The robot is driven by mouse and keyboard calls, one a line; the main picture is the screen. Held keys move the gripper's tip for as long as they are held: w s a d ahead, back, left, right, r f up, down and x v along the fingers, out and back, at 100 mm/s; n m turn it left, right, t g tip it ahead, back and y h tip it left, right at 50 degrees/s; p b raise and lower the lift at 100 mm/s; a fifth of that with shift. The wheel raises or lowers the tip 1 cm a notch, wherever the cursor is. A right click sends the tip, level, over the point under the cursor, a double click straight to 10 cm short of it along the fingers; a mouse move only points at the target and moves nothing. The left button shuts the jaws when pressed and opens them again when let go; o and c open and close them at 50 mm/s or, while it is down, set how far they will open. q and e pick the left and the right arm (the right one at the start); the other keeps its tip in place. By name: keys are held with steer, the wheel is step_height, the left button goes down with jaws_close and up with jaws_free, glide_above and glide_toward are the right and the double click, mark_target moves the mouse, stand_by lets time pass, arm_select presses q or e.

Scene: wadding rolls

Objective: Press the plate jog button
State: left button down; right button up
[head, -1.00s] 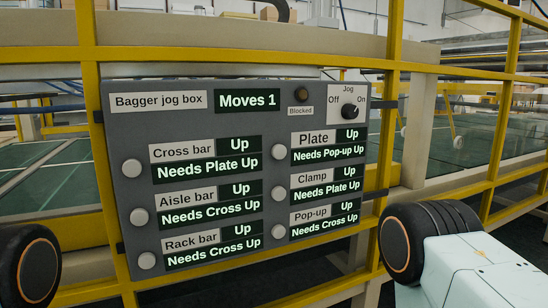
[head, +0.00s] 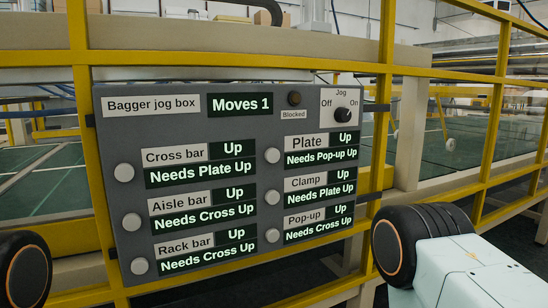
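The grey Bagger jog box (head: 262,122) hangs on the yellow frame in front of me. The round pale plate button (head: 272,156) is at the top of its right column, beside the Plate label (head: 306,142). The plate display (head: 321,159) reads "Up" and "Needs Pop-up Up". The Clamp button (head: 270,198) and Pop-up button (head: 272,235) sit below it. The black Jog knob (head: 343,115) is at the upper right between "Off" and "On"; its exact setting is too small to tell. Neither gripper is in view; only parts of my arms show at the lower edges.
Cross bar (head: 124,172), Aisle bar (head: 131,222) and Rack bar (head: 139,266) buttons form the left column. The counter (head: 240,103) reads "Moves 1"; the Blocked lamp (head: 294,98) looks dark. Yellow rails (head: 386,120) border the box. Nothing covers its face.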

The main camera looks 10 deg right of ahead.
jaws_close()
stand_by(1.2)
